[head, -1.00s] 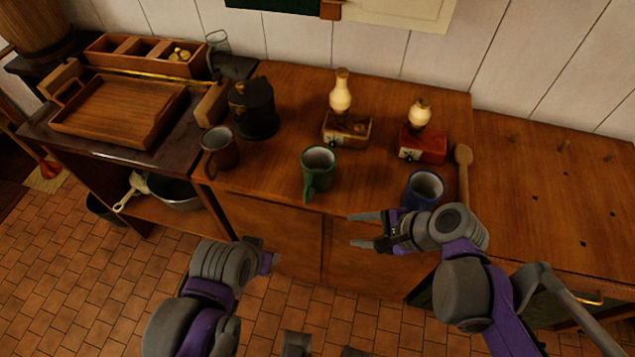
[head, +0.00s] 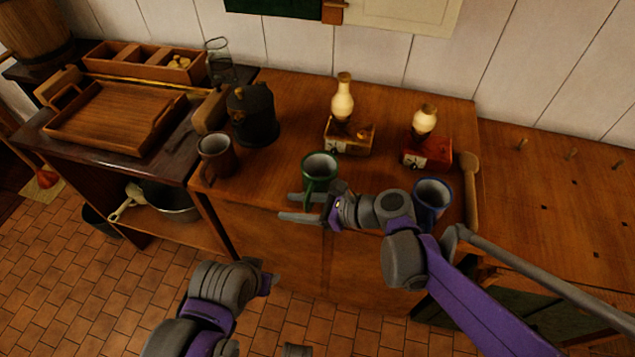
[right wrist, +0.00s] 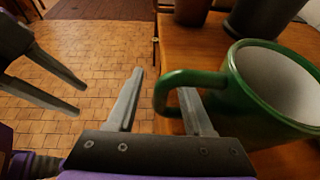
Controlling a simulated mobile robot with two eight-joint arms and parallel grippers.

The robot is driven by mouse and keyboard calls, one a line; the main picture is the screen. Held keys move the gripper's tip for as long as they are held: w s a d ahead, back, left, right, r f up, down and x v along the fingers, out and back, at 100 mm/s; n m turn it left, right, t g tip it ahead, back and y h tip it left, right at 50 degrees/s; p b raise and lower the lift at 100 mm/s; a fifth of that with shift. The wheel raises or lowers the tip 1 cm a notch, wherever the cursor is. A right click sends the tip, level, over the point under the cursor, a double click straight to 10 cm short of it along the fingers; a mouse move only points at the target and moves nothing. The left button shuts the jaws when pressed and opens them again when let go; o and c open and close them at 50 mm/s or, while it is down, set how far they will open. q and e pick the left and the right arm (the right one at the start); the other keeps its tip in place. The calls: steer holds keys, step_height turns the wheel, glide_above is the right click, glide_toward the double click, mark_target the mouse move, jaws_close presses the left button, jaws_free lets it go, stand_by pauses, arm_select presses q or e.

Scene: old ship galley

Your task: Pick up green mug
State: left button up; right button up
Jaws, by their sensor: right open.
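The green mug (head: 319,174) stands upright near the front edge of the wooden counter, its handle toward the front. My right gripper (head: 285,207) is open just in front of it, fingers pointing left. In the right wrist view the mug (right wrist: 240,100) fills the right side. Its handle shows between the two fingers of my right gripper (right wrist: 162,80), with one finger seen through the handle loop; contact is unclear. My left gripper (head: 268,280) is low in front of the counter. The right wrist view shows its fingers apart and empty (right wrist: 60,82).
A blue mug (head: 432,194) stands right of the green one, close to my right arm. A brown mug (head: 215,158) and dark pot (head: 254,115) stand left. Two lamps (head: 343,100) (head: 425,120) are behind. A wooden spoon (head: 469,190) lies right.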

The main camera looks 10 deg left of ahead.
jaws_close()
stand_by(1.4)
